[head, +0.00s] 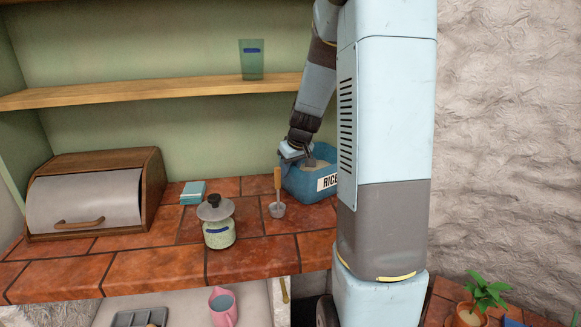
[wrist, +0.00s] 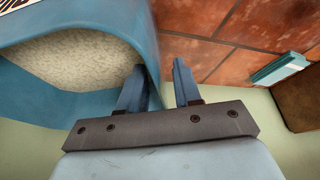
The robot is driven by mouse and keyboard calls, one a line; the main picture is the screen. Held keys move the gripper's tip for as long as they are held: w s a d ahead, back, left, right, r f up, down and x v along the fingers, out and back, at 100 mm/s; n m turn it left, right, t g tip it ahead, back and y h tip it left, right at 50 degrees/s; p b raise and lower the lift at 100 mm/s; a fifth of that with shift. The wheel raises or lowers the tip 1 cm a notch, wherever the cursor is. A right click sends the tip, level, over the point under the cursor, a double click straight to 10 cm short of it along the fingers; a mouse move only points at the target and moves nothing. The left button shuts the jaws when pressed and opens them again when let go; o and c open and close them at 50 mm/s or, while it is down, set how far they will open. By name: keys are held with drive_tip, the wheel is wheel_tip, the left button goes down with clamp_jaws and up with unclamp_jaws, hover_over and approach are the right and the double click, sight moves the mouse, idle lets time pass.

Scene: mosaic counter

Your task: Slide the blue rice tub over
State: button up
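The blue rice tub (head: 302,182), labelled RICE, stands on the tiled counter, its right part hidden behind my own body column in the head view. It is filled with pale rice. In the wrist view the tub (wrist: 40,108) fills the left side. My gripper (head: 303,158) is at the tub's left rim in the head view. In the wrist view its two fingers (wrist: 160,68) are apart. The left finger overlaps the tub's wall, seemingly on the inner side, and the right finger is outside over the tiles. Whether either finger touches the wall is unclear.
A wooden-handled scoop (head: 277,198) stands just left of the tub. A lidded jar (head: 218,233), a small teal box (head: 193,192) and a bread box (head: 92,200) are further left. A green glass (head: 251,62) stands on the shelf (head: 150,92). Bare tiles lie in front.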

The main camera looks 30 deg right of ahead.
clamp_jaws()
idle(1.4)
